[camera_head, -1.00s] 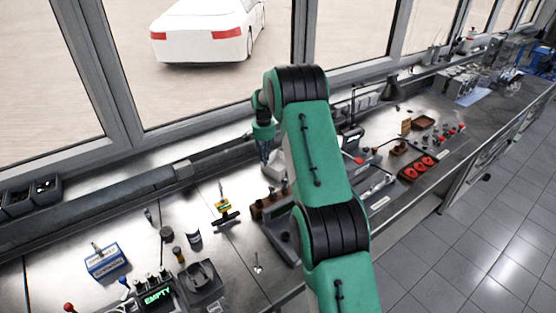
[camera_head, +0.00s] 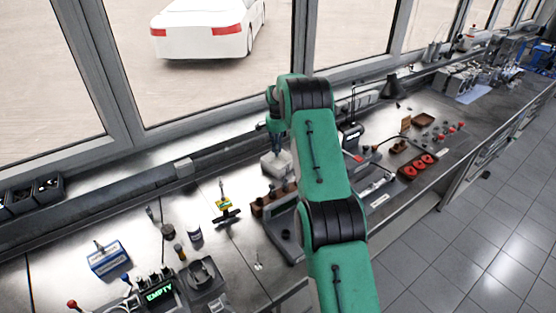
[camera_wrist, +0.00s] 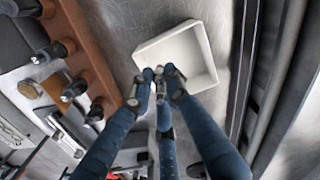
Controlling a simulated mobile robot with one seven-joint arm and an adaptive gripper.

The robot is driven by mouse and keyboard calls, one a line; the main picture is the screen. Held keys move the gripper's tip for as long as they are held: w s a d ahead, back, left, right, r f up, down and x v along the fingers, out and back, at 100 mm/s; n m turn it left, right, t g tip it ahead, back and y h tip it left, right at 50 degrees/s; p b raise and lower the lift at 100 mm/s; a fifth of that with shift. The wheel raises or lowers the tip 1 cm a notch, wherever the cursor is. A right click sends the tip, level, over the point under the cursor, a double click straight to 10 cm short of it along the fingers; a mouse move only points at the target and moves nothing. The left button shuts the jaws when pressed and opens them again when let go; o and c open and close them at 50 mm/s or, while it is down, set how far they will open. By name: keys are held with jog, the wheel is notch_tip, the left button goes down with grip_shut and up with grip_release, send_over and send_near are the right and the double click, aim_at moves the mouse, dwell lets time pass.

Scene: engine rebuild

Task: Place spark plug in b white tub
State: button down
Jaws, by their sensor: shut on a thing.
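The white tub (camera_wrist: 204,54) is a shallow square tray; in the wrist view it lies just beyond my fingertips, empty where I can see inside. In the head view the white tub (camera_head: 270,167) stands near the back of the bench, beside my arm. My gripper (camera_wrist: 161,78) has blue fingers drawn close together over the tub's near left edge. In the head view my gripper (camera_head: 275,152) points down at the tub. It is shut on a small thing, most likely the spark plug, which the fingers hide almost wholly.
A brown rack (camera_wrist: 88,55) with several dark-tipped parts stands left of the tub in the wrist view. A green-and-yellow tool (camera_head: 224,206) and a blue box (camera_head: 107,258) lie on the bench to the left. The window ledge runs behind.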

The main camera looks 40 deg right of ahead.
jog(key=shift+f, duration=3.1)
jog(key=shift+f, duration=1.9)
jog(key=shift+f, duration=0.2)
jog(key=c, duration=2)
grip_release()
jog(key=shift+r, duration=0.25)
notch_tip(320, 180, up, 12)
jog(key=shift+f, duration=0.1)
